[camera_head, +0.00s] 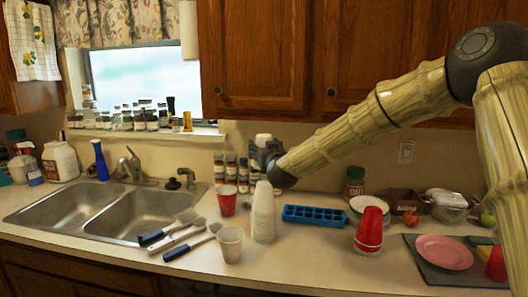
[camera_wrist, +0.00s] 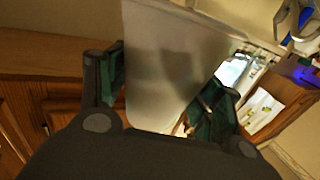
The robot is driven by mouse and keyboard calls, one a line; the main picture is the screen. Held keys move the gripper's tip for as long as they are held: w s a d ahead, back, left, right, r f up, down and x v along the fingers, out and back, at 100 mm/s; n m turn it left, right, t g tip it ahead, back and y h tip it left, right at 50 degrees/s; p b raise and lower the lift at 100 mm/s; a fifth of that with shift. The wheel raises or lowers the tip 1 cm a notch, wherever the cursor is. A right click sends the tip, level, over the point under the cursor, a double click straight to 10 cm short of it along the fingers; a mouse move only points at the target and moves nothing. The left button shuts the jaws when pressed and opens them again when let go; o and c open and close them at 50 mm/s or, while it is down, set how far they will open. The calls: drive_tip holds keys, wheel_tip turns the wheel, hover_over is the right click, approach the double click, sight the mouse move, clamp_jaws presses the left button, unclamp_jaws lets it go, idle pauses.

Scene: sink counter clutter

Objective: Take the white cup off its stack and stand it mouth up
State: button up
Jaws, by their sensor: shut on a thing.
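The white cup (camera_wrist: 165,65) is between my gripper's two fingers in the wrist view, its wider end away from the palm. In the head view, a small pale part (camera_head: 263,139) shows above my gripper (camera_head: 265,154), and the rest is hidden by the fingers. My gripper is shut on the cup, above the counter. Below it a tall stack of white cups (camera_head: 264,213) stands mouth down on the counter, apart from the gripper. I cannot tell the held cup's exact tilt.
A pale cup (camera_head: 230,245) and a red cup (camera_head: 228,201) stand mouth up left of the stack. Blue-handled utensils (camera_head: 180,234) lie by the sink (camera_head: 130,212). A blue ice tray (camera_head: 316,215) and stacked red cups (camera_head: 369,231) are to the right. Counter in front is clear (camera_head: 300,262).

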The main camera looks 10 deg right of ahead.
sight(264, 135)
drive_tip(key=shift+r+p, duration=0.8)
drive_tip(key=shift+r, duration=1.05)
